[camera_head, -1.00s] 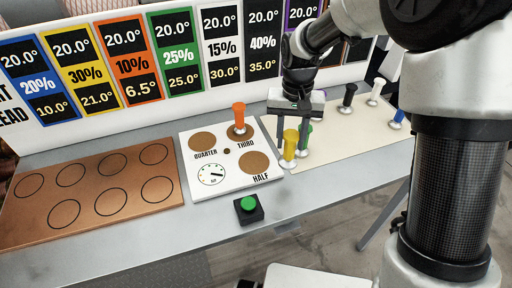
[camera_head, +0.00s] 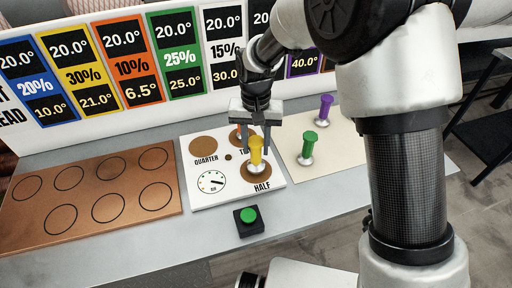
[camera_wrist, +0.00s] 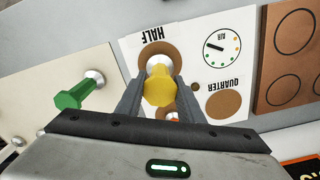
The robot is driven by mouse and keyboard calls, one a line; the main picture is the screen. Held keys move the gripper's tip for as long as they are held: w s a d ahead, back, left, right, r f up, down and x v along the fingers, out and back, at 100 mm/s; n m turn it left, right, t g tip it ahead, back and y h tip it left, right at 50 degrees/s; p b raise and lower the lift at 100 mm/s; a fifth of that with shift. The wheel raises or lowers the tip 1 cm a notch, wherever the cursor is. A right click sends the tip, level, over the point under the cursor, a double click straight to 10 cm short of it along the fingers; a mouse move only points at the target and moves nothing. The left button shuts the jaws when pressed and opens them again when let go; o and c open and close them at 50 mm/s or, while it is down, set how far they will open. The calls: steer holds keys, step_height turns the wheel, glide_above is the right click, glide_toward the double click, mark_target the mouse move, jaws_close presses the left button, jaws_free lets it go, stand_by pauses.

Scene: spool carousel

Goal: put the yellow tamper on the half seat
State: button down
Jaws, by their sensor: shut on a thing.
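The yellow tamper (camera_head: 256,151) is upright between the fingers of my gripper (camera_head: 257,145), which is shut on its handle. Its metal base is over the half seat (camera_head: 262,178), a brown disc above the word HALF on the white board (camera_head: 207,199). I cannot tell whether the base touches the seat. In the wrist view the yellow tamper (camera_wrist: 158,86) shows between both fingers, and the half seat (camera_wrist: 146,55) is partly hidden behind it.
An orange tamper, mostly hidden by my gripper, is at the third seat (camera_head: 235,137). The quarter seat (camera_head: 203,147) is empty. A green tamper (camera_head: 308,148) and a purple one (camera_head: 325,109) stand on the cream mat (camera_head: 345,150). A green button (camera_head: 249,215) is in front.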

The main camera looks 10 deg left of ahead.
steer(key=shift+f, duration=0.65)
steer(key=shift+f, duration=0.15)
steer(key=c, duration=1.2)
jaws_free()
